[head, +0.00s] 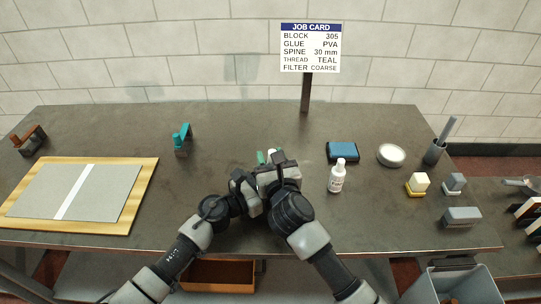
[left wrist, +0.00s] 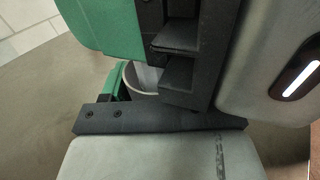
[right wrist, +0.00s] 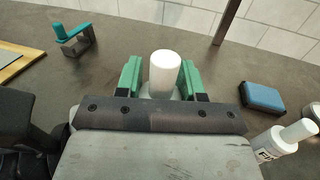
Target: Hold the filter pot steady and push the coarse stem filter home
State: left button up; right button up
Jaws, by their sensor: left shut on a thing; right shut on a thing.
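My two grippers meet over the middle of the table in the head view, the left one (head: 262,160) beside the right one (head: 273,156). In the right wrist view, the green fingers of my right gripper (right wrist: 163,80) are shut on a white upright cylinder, apparently the coarse stem filter (right wrist: 165,70). In the left wrist view, a grey round-rimmed cup, apparently the filter pot (left wrist: 142,77), sits at the green fingertips of my left gripper (left wrist: 128,80), which is shut on it. Most of the pot is hidden by the grippers. How deep the filter sits cannot be seen.
A white glue bottle (head: 337,177) stands close right of my right arm, with a blue pad (head: 342,151) behind it. A white round dish (head: 391,155) is farther right. A teal-handled tool (head: 182,139) and a board (head: 141,190) lie left. The job card (head: 311,49) reads FILTER COARSE.

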jog(key=shift+f, duration=0.1)
jog(key=o, duration=1.2)
jog(key=shift+f, duration=0.1)
jog(key=shift+s, duration=0.1)
jog(key=v, duration=0.8)
